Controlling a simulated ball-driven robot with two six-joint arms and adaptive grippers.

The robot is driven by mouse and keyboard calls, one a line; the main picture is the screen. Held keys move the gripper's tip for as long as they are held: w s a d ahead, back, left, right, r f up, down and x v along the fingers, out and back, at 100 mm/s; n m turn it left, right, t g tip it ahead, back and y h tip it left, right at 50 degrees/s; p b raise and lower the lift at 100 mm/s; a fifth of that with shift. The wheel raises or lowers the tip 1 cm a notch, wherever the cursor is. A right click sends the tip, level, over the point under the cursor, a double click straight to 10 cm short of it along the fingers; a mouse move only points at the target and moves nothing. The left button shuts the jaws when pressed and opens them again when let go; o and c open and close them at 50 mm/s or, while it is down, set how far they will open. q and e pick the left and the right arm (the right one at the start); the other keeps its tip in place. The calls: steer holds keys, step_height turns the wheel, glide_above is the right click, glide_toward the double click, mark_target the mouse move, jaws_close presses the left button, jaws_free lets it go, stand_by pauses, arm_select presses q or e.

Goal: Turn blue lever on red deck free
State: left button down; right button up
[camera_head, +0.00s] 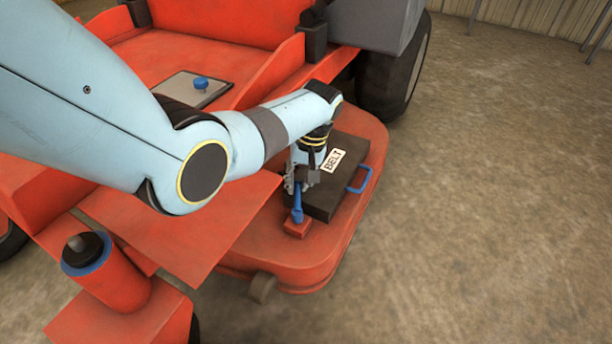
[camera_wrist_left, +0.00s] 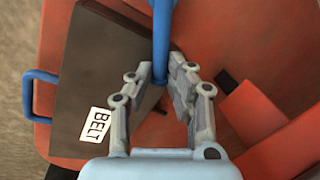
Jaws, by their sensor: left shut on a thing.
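The blue lever (camera_head: 297,205) stands on a small red block on the red deck (camera_head: 310,267), beside the dark belt cover. It also shows in the left wrist view (camera_wrist_left: 162,40), running up between my finger pads to the top edge. My left gripper (camera_head: 298,186) reaches down from above and is shut on the blue lever. In the left wrist view my left gripper (camera_wrist_left: 165,84) has its fingers on either side of the lever. The lever's upper end is partly hidden by the gripper in the head view. My right gripper is not in view.
The dark cover (camera_head: 326,200) marked BELT has a blue handle (camera_head: 362,180) and lies right of the lever. A blue knob (camera_head: 201,83) sits on a grey plate. A black tyre (camera_head: 395,75) stands behind the deck. The concrete floor at right is clear.

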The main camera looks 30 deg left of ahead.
arm_select(q)
steer(key=a+n, duration=0.1)
steer(key=s+n+p, duration=0.1)
steer(key=n, duration=0.1)
steer(key=shift+s+a+r+p, duration=0.1)
steer(key=shift+a+r+p, duration=0.05)
steer(key=shift+a+p, duration=0.2)
steer(key=shift+s+a+n+g, duration=0.15)
steer(key=shift+n+g, duration=0.15)
steer(key=shift+n, duration=0.2)
steer(key=shift+s+a+n+h+p, duration=0.35)
steer(key=shift+s+n+p, duration=0.2)
steer(key=shift+n, duration=0.55)
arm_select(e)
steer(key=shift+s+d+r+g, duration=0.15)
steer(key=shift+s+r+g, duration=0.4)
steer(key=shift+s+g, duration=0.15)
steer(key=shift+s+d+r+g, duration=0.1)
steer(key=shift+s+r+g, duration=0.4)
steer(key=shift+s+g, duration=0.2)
arm_select(q)
steer(key=c, duration=1.3)
jaws_free()
steer(key=r, duration=0.3)
steer(key=w+r, duration=0.1)
steer(key=r, duration=0.3)
steer(key=w+d+r, duration=0.1)
steer(key=r, duration=0.3)
steer(key=shift+r, duration=0.25)
